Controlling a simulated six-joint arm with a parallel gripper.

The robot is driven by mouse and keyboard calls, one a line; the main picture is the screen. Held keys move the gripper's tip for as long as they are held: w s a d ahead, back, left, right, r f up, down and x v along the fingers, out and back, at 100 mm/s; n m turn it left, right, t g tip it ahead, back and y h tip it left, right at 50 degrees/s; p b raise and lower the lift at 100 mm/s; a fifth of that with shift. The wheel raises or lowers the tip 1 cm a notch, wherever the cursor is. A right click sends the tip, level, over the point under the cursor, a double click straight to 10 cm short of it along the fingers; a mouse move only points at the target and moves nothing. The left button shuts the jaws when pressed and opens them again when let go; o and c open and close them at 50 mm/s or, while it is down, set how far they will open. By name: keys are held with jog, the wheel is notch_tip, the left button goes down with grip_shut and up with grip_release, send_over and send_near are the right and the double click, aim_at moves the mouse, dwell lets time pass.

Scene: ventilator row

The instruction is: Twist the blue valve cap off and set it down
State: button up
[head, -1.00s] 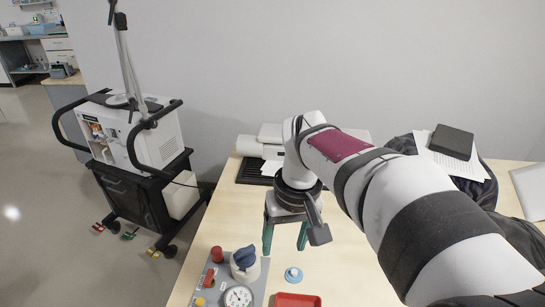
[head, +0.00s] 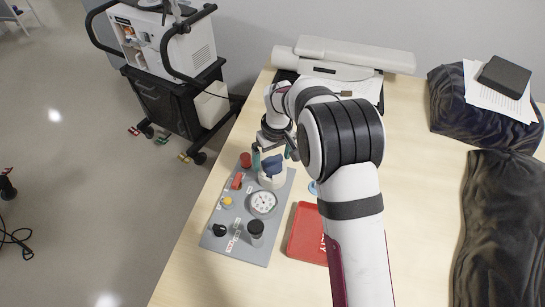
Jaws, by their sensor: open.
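The dark blue valve cap (head: 273,164) sits on a white round body (head: 271,181) at the top right of a grey control panel (head: 222,241) on the table. A small light blue disc (head: 312,187) lies on the table right of the panel, partly hidden by my arm.
The panel carries a gauge (head: 263,204), a red knob (head: 245,160), a yellow button (head: 227,202) and black knobs (head: 255,227). A red tray (head: 305,236) lies to the right, partly behind my arm. A printer (head: 350,58) stands at the back. Bare table lies at right centre.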

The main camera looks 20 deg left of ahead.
aim_at(270, 158)
jog(key=shift+f, duration=0.25)
jog(key=c, duration=1.3)
jog(key=o, duration=0.7)
jog(key=shift+c, duration=0.2)
jog(key=c, duration=0.5)
jog(key=n, duration=0.4)
jog(key=shift+n+g, duration=0.3)
jog(key=n, duration=0.4)
jog(key=shift+n+g+y, duration=0.3)
jog(key=shift+g, duration=0.1)
jog(key=shift+r, duration=0.15)
jog(key=shift+r, duration=2.15)
